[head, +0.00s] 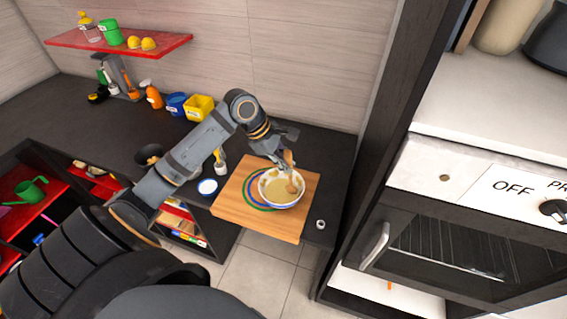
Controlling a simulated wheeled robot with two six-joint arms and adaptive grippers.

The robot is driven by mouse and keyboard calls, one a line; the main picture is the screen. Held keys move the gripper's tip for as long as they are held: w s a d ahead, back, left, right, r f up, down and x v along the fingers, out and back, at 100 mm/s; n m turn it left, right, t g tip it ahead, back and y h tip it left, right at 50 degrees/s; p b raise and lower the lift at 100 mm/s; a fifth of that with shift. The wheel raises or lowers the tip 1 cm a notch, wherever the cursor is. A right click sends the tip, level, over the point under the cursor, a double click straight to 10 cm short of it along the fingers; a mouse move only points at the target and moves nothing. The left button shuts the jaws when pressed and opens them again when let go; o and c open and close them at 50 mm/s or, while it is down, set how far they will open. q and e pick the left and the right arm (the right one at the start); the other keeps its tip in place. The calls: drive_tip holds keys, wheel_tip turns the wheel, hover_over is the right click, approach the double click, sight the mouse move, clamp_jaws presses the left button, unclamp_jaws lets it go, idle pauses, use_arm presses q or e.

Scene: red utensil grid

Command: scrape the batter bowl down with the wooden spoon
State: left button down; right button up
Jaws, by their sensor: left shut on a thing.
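My left gripper (284,165) is above the bowl's back rim, shut on the spoon's handle. The fingers partly hide the handle. My right gripper is not in view.
A yellow tub (199,108) and blue tub (177,104) stand behind. An oven (450,245) and dark cabinet side bound the right.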

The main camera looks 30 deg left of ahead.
use_arm(q)
drive_tip(key=shift+w, duration=0.15)
drive_tip(key=shift+w+a+r+p, duration=0.1)
drive_tip(key=shift+w+p, duration=0.3)
drive_tip(key=shift+p, duration=0.05)
drive_tip(key=shift+w, duration=0.25)
